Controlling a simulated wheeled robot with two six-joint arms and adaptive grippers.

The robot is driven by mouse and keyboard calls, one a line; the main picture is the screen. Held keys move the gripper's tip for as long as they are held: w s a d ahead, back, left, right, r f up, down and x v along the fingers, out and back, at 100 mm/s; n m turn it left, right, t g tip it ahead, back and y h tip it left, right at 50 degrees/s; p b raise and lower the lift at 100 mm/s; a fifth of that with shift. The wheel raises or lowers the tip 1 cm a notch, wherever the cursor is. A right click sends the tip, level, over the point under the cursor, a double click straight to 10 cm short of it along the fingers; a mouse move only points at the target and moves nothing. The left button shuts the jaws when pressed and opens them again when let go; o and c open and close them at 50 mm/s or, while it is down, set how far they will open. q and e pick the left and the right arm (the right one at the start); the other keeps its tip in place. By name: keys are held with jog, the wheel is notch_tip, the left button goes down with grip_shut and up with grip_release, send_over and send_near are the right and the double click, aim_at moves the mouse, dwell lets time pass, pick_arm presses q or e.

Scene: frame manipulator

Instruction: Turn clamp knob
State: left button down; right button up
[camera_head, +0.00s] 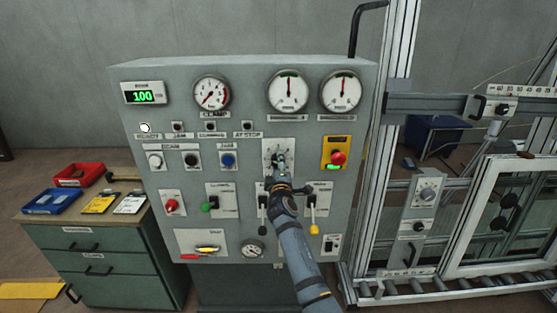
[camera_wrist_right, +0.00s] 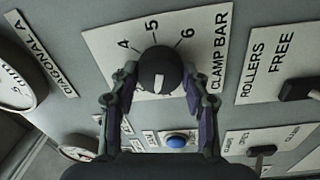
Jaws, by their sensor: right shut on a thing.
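The clamp knob (camera_wrist_right: 160,68) is a round black knob with a white mark. It sits on a pale plate marked CLAMP BAR (camera_wrist_right: 218,50), with the numbers 4, 5 and 6 around it, in the right wrist view. My right gripper (camera_wrist_right: 163,85) has one finger on each side of the knob and is shut on it. In the head view my right gripper (camera_head: 279,166) is at the knob's plate (camera_head: 290,148) on the grey panel and hides most of the knob. The clamp gauge (camera_head: 211,92) is at the panel's upper left. My left gripper is not in view.
A lever (camera_head: 311,212) and other handles are close below my right gripper. A red button on a yellow plate (camera_head: 344,141) is to its right. A glazed window frame (camera_head: 505,210) stands in the aluminium rig at right. A green cabinet (camera_head: 95,255) with trays is at left.

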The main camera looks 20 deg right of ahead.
jog(key=shift+n+y+p, duration=0.3)
jog(key=shift+n+p, duration=3.85)
jog(key=shift+n, duration=2.35)
jog(key=shift+f, duration=0.1)
jog(key=o, duration=1.2)
jog(key=shift+c, duration=0.2)
jog(key=v, duration=0.7)
jog(key=shift+s, duration=0.35)
